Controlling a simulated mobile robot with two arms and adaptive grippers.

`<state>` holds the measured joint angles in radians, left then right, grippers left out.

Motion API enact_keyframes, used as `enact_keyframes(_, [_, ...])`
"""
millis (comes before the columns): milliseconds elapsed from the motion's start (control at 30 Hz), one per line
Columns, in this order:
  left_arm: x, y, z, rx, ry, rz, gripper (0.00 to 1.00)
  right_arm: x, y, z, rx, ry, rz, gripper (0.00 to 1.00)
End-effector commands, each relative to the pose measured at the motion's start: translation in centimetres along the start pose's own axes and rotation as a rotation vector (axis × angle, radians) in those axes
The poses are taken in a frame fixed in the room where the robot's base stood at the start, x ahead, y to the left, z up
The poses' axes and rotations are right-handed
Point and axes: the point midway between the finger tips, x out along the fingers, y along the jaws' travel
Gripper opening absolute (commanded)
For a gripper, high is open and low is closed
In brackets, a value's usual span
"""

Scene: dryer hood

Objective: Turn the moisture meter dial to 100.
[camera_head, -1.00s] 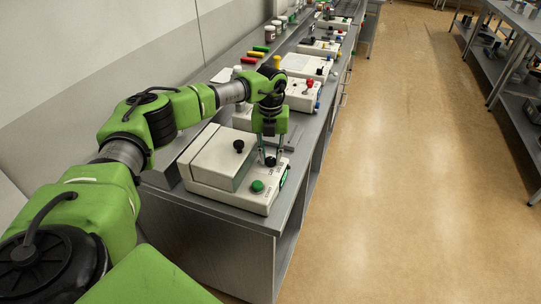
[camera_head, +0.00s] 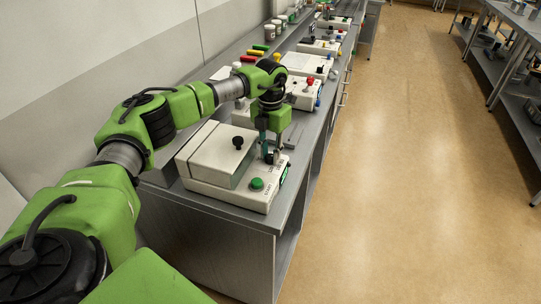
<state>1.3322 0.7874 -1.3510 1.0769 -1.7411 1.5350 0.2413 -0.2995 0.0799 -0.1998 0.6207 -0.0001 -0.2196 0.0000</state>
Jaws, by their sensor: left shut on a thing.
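The moisture meter (camera_head: 212,190) is a white box with a lid and a black knob on the lid, at the near end of the grey bench. A green button (camera_head: 257,183) sits on its front right top. My left gripper (camera_head: 269,157) points down over the right part of the meter's top, behind the green button, shut on a small dark dial (camera_head: 270,157). The fingers mostly hide the dial, so its pointer and setting cannot be read. My right gripper is not in view.
Other white instruments with coloured knobs (camera_head: 303,92) stand farther along the bench (camera_head: 210,232). Red, green and yellow items (camera_head: 259,48) lie near the wall. The floor (camera_head: 400,170) to the right is clear. Metal shelving (camera_head: 510,80) stands at the far right.

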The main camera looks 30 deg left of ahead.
Motion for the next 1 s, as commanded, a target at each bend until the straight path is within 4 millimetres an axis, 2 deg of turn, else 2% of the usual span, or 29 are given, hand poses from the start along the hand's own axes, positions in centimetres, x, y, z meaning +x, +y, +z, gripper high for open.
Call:
enact_keyframes(700, [0.0,-0.1,0.1,0.672,-0.003,0.002,0.01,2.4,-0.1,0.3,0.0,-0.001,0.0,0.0])
enact_keyframes(1000, [-0.1,-0.1,0.1,0.887,-0.004,0.002,0.01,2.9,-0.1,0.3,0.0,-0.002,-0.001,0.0])
